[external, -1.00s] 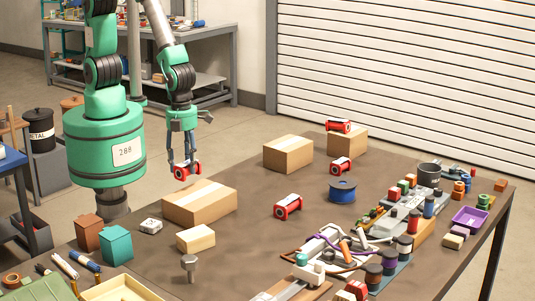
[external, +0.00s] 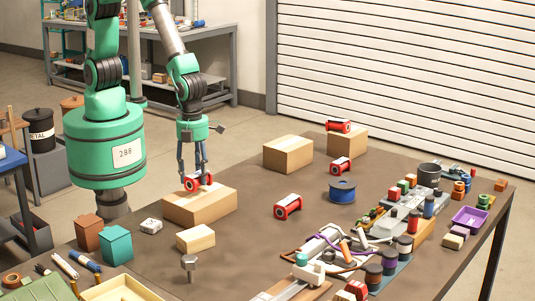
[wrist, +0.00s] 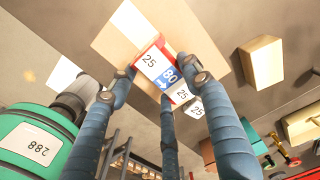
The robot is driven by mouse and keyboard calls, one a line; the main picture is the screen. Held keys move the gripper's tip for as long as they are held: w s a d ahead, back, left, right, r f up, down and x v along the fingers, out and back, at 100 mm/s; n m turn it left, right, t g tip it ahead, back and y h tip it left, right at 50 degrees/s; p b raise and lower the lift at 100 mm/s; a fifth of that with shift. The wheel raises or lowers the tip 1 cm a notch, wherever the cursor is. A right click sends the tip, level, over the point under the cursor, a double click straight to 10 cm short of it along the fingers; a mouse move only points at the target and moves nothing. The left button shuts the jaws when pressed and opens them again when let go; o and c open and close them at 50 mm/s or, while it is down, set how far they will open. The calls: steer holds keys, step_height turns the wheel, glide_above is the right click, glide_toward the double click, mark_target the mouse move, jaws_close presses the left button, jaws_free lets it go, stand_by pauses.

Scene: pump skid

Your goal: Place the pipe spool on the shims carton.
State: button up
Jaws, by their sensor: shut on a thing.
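My gripper (external: 196,178) is shut on a red pipe spool (external: 197,183) with white end faces. The spool is over the top of a brown carton (external: 196,209) at the table's left side; I cannot tell whether it touches the top. In the wrist view the spool (wrist: 158,66) shows labels reading 25 and 80 with an arrow, between my gripper's blue fingers (wrist: 160,76). The tan carton top (wrist: 118,32) lies behind it. No writing naming shims is legible on this carton.
Two more cartons stand behind (external: 288,154) and (external: 347,143), the farther one with a red spool (external: 338,126) on top. Other red spools (external: 288,207) and (external: 341,166) lie on the table. A small tan block (external: 196,239) sits in front of the near carton.

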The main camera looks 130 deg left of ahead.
steer(key=shift+f, duration=1)
steer(key=shift+f, duration=0.1)
steer(key=o, duration=1.4)
steer(key=shift+c, duration=0.2)
step_height(320, 180, up, 12)
steer(key=shift+r+p, duration=0.1)
steer(key=shift+p, duration=0.55)
